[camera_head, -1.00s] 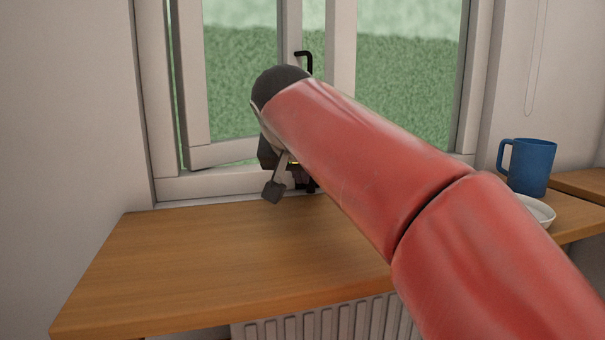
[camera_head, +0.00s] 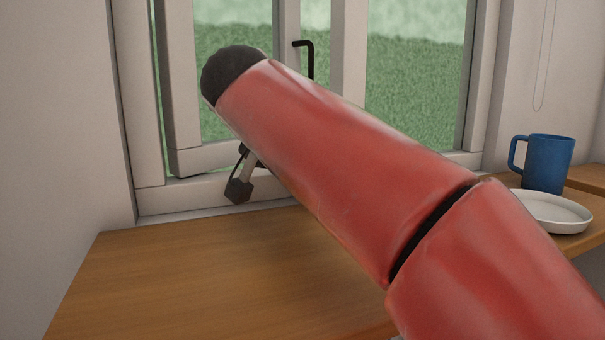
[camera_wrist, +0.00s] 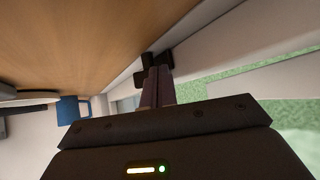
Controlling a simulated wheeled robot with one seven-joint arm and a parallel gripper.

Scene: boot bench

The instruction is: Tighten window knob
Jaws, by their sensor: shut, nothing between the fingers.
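A small dark fitting (camera_wrist: 147,58), probably the window knob, sits by the pale window frame in the wrist view. Its exact shape is hard to tell. My gripper (camera_wrist: 158,72) is shut and empty there. Its purplish fingers lie together with their tips at the fitting, overlapping it in the picture; I cannot tell whether they touch. A black bent handle (camera_head: 310,58) stands out on the middle of the window (camera_head: 288,25), above my arm.
The wooden sill (camera_head: 180,275) is clear at left. A blue mug (camera_head: 549,163) and a white dish (camera_head: 552,212) stand on the right, beside my arm. The left window sash (camera_head: 178,80) appears slightly ajar. A cord (camera_head: 543,60) hangs at right.

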